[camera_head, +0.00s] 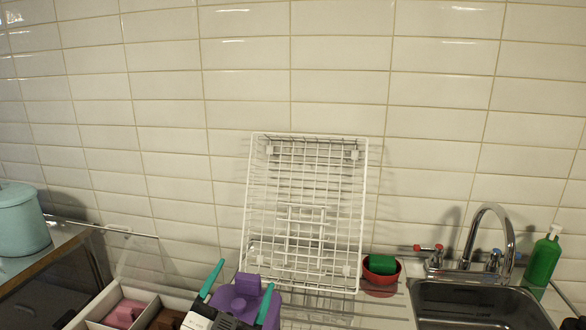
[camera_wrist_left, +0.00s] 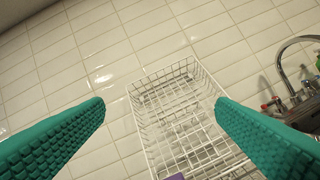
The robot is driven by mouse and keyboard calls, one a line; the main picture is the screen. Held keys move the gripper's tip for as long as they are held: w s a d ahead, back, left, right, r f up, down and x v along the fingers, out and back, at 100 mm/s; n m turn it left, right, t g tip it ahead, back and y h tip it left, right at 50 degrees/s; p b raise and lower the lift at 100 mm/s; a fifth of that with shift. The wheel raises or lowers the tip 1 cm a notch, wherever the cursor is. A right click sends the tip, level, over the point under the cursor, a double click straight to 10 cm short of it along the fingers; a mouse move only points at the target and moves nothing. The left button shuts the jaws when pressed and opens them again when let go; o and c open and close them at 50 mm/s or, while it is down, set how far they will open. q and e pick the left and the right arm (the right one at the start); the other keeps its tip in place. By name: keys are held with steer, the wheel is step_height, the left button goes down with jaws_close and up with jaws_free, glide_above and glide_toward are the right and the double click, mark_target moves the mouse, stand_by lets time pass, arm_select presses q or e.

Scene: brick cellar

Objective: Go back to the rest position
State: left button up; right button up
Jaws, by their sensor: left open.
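My left gripper (camera_head: 245,274) shows at the bottom of the head view, its two teal fingers pointing up and spread apart. In the left wrist view the fingers (camera_wrist_left: 160,112) stand wide apart with nothing between their tips. A purple object (camera_head: 240,288) shows between and behind the fingers in the head view; I cannot tell whether they touch it. Only a small purple piece (camera_wrist_left: 177,176) shows at the bottom edge of the wrist view. My right gripper is in neither view.
A white wire rack (camera_head: 305,215) leans against the tiled wall behind the gripper. To its right are a red bowl (camera_head: 382,284) with a green sponge (camera_head: 383,264), a sink (camera_head: 480,305), a tap and a green bottle (camera_head: 543,262). A divided box (camera_head: 92,312) and teal pot (camera_head: 20,220) are left.

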arm_select(q)
steer(key=s+a+f+n+g+y, duration=0.3)
steer(key=a+f+g, duration=0.1)
steer(key=f, duration=0.4)
steer(key=s+a+f+n+g+y, duration=0.3)
steer(key=s+a+f+g+y, duration=0.15)
steer(key=f, duration=0.45)
steer(key=s+a+f+n+g, duration=0.1)
steer(key=s+a+f+g, duration=0.1)
steer(key=s+f+g, duration=0.5)
steer(key=s+a+f+g, duration=0.15)
steer(key=s+f, duration=0.25)
steer(key=s, duration=0.8)
step_height(320, 180, down, 25)
steer(key=g, duration=0.2)
steer(key=s+a+f+g, duration=0.1)
steer(key=s+a+f, duration=0.1)
steer(key=s+f, duration=1.5)
steer(key=shift+a+f+h, duration=0.3)
steer(key=shift+h, duration=0.05)
